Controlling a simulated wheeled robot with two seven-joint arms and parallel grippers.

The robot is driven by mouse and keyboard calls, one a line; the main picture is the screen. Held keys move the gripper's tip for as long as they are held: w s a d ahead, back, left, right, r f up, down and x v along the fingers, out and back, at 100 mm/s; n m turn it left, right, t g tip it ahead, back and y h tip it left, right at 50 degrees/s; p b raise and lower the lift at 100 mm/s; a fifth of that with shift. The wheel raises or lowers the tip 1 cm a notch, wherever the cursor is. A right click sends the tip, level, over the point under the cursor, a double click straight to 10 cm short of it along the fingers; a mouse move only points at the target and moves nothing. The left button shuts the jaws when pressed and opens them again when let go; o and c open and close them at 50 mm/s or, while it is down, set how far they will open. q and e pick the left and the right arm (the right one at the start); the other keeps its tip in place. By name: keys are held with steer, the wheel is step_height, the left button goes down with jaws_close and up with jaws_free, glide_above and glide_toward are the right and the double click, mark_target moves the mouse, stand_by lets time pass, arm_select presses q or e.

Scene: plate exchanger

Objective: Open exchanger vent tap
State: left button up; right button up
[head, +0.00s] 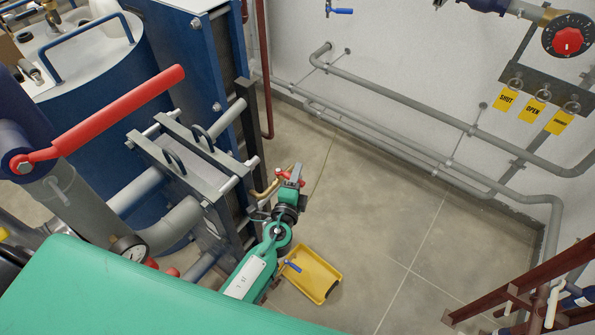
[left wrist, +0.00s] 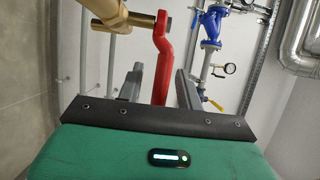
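The exchanger vent tap has a brass body (left wrist: 108,14) and a red lever (left wrist: 162,62). In the left wrist view the lever reaches down between the two fingers of my left gripper (left wrist: 160,82). The fingers stand apart with gaps beside the lever, so the gripper looks open around it. In the head view my green left arm reaches up to the tap beside the plate exchanger (head: 185,160). The brass pipe (head: 266,190) shows there next to my left gripper (head: 292,178), which partly hides the tap. My right gripper is not in view.
A large red lever (head: 115,115) sits on a pipe at the left. Grey wall pipes (head: 400,97) run behind. Yellow tags (head: 533,110) hang at the upper right. The middle floor is clear.

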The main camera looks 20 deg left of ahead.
arm_select(q)
steer(key=shift+w, duration=0.4)
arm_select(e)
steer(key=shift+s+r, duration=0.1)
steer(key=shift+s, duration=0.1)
arm_select(q)
jaws_close()
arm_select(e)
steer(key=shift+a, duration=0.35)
arm_select(q)
steer(key=shift+s, duration=0.1)
